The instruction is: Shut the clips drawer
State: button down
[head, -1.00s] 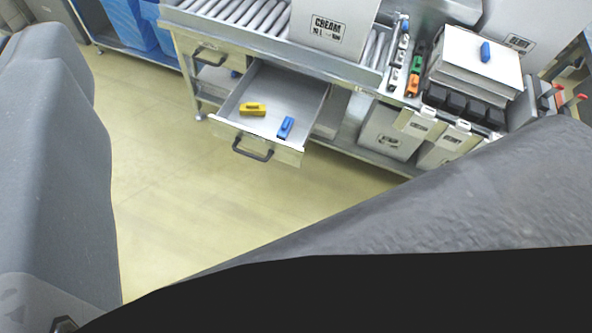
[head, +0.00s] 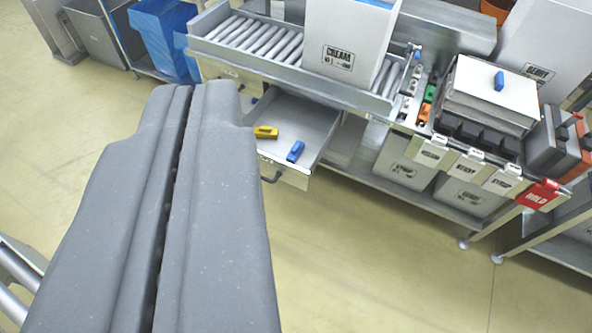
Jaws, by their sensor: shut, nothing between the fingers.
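The clips drawer (head: 291,175) is pulled out under the roller bench. A yellow clip (head: 266,132) and a blue clip (head: 295,151) lie inside it. Its dark handle (head: 272,168) shows only in part, because my gripper covers the left part of the drawer front. My gripper (head: 188,95) is shut and empty, with its two grey fingers side by side in the left half of the view. The fingertips overlap the drawer's left side in the picture. I cannot tell whether they touch it.
A roller conveyor (head: 250,36) with a CREAM box (head: 345,45) stands above the drawer. Another closed drawer front (head: 222,72) is to its left. Labelled bins and a red HOLD tag (head: 537,194) are at the right. The front floor is clear.

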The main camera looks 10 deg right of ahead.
aim_at(313, 123)
jog(key=z, duration=0.05)
jog(key=i, duration=1)
jog(key=u, duration=0.05)
